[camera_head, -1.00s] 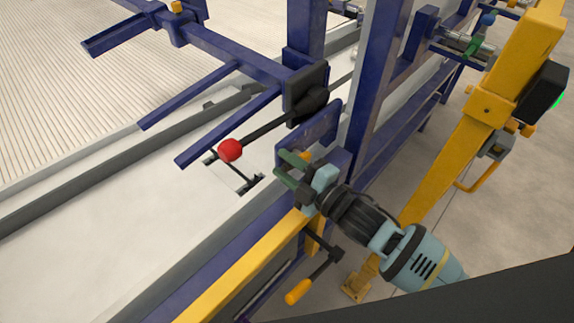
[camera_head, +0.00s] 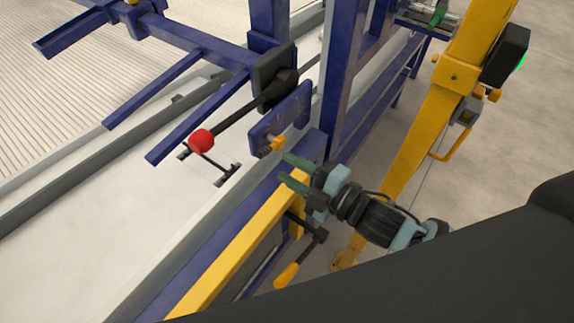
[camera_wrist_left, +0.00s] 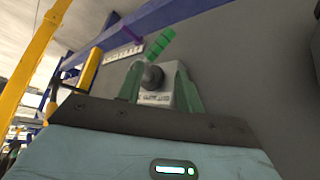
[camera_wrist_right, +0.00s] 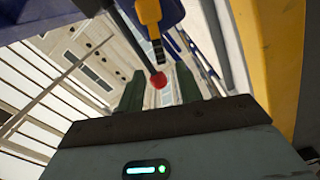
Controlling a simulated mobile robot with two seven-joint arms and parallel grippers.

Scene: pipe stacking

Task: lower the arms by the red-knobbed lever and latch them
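The lever with the red knob (camera_head: 201,141) slants down-left from a black pivot (camera_head: 276,88) on the blue frame. Blue arms (camera_head: 198,125) slope down-left beside it. A small orange-yellow latch knob (camera_head: 277,143) sits on a blue plate (camera_head: 295,108). My right gripper (camera_head: 287,168) is open and empty, just below and right of the latch knob. In the right wrist view the red knob (camera_wrist_right: 158,80) shows beyond and between the open fingers, below a yellow part (camera_wrist_right: 150,12). My left gripper (camera_wrist_left: 160,85) looks open; a labelled grey box (camera_wrist_left: 155,97) shows between its fingers, contact unclear.
A yellow post (camera_head: 425,120) stands at right, with a black box (camera_head: 505,55). A yellow beam (camera_head: 235,250) runs along the near edge, with an orange-handled crank (camera_head: 287,274) below. A blue upright (camera_head: 345,80) stands behind my right gripper.

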